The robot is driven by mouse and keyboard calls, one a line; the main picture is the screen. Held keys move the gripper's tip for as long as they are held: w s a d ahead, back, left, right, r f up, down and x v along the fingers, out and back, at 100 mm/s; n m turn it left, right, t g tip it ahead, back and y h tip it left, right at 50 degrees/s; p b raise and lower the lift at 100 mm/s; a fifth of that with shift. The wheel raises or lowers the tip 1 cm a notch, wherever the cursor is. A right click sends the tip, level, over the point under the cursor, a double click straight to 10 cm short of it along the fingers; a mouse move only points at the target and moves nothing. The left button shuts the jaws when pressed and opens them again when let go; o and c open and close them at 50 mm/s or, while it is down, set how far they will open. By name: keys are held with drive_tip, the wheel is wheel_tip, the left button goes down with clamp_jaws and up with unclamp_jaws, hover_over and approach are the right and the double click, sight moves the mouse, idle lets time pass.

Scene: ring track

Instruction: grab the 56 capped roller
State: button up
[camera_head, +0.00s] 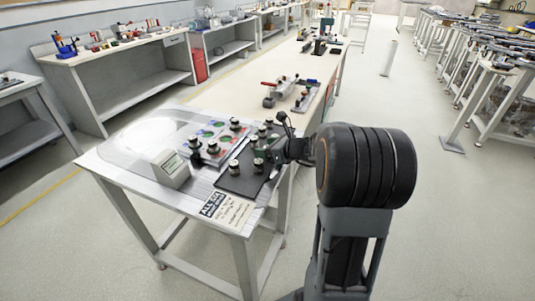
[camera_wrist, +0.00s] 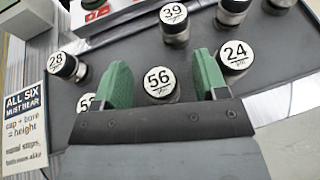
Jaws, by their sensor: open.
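The roller with the white cap marked 56 (camera_wrist: 160,82) stands on a dark mat (camera_wrist: 125,48) in the wrist view. My gripper (camera_wrist: 160,72) is open, with one green finger on each side of the 56 cap in the picture. The roller's lower body is hidden by the gripper's dark front. I cannot tell whether the fingers touch it or how far down they reach. In the head view my gripper (camera_head: 279,153) is over the right side of the mat (camera_head: 238,184), and the numbers are too small to read.
Near the 56 stand capped rollers 24 (camera_wrist: 236,56), 39 (camera_wrist: 173,20) and 28 (camera_wrist: 63,66). Another cap (camera_wrist: 86,102) is half hidden by the left finger. A sign (camera_head: 228,208), a grey display box (camera_head: 170,168) and a tray with coloured circles (camera_head: 220,148) share the table.

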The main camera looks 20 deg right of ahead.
drive_tip(key=c, duration=1.1)
